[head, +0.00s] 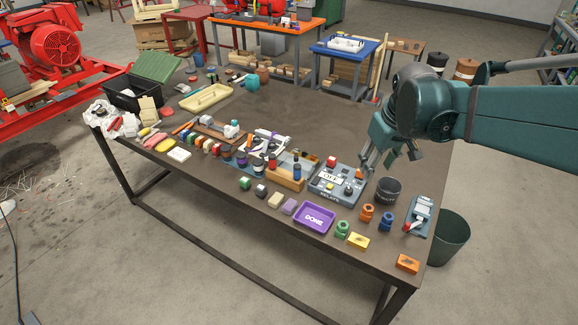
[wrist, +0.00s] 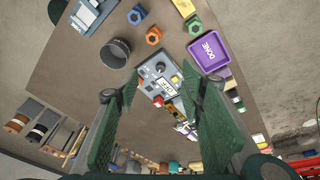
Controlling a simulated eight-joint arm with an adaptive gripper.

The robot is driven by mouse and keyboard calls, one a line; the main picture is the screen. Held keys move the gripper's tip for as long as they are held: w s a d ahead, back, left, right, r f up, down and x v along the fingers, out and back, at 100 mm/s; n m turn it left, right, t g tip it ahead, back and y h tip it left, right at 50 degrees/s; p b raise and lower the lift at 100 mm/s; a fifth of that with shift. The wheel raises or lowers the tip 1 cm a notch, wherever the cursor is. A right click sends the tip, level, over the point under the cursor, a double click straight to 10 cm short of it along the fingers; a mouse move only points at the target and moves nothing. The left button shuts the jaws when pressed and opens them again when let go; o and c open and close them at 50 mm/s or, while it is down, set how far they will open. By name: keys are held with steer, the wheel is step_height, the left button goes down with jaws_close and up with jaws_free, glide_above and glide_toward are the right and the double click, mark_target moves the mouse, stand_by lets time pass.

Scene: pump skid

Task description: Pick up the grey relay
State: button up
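My gripper (head: 388,158) is open and empty above the right part of the brown table, just above and right of the grey control box. In the wrist view its two green fingers (wrist: 160,95) are wide apart, with the control box between them. Small relay-like blocks stand near the table's front edge in the head view: a green block (head: 245,183), a dark block with a greyish top (head: 261,190), a beige block (head: 275,200) and a lavender block (head: 289,205). I cannot tell for sure which is the grey relay. My gripper is apart from all of them.
The control box (head: 338,187) has knobs and a red button. A purple DONE tray (head: 314,217) lies in front of it. A dark cup (head: 387,190), orange nut (head: 367,212) and blue nut (head: 386,221) are to the right. The table's back middle (head: 320,125) is clear.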

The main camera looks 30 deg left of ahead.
steer(key=w+a+f+n+p, duration=0.1)
steer(key=w+a+f+n, duration=0.15)
steer(key=a, duration=0.85)
steer(key=n+g+h+p, duration=0.2)
steer(key=n+g+p, duration=0.1)
steer(key=n, duration=0.2)
glide_above(261, 187)
steer(key=f, duration=1.5)
steer(key=shift+w+d+f, duration=0.25)
steer(key=shift+d, duration=0.15)
steer(key=shift+s+a+f+n, duration=0.25)
steer(key=shift+a+f, duration=0.1)
steer(key=shift+f, duration=1.25)
